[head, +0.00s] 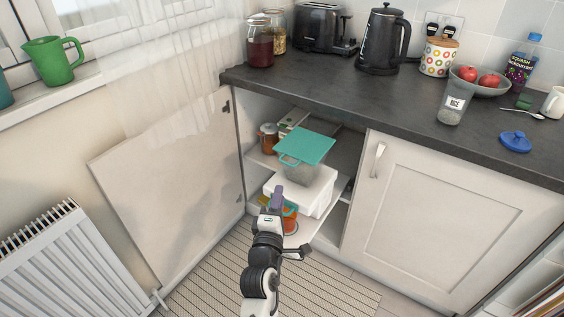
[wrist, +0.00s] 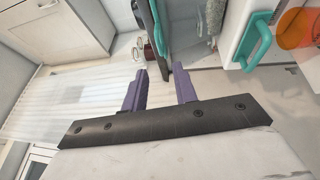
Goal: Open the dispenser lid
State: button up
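My gripper (head: 277,192) is in front of and below the container, before the white box. In the wrist view my gripper (wrist: 160,80) has its two purple fingers apart, with nothing between them. A teal edge lies just beyond the fingertips, and a teal handle (wrist: 255,42) shows at upper right.
The cupboard's left door (head: 175,180) stands wide open; the right door (head: 445,220) is shut. A brown jar (head: 268,137) stands left of the container. An orange container (head: 290,223) sits behind my gripper. The dark counter (head: 340,88) overhangs the shelves. A radiator (head: 70,265) is at left.

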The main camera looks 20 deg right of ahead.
aim_at(286, 163)
jog(key=p+x, duration=0.1)
jog(key=x, duration=1.1)
jog(key=shift+w+r+p, duration=0.1)
jog(key=shift+w+p, duration=0.1)
jog(key=shift+p, duration=0.2)
grip_shut()
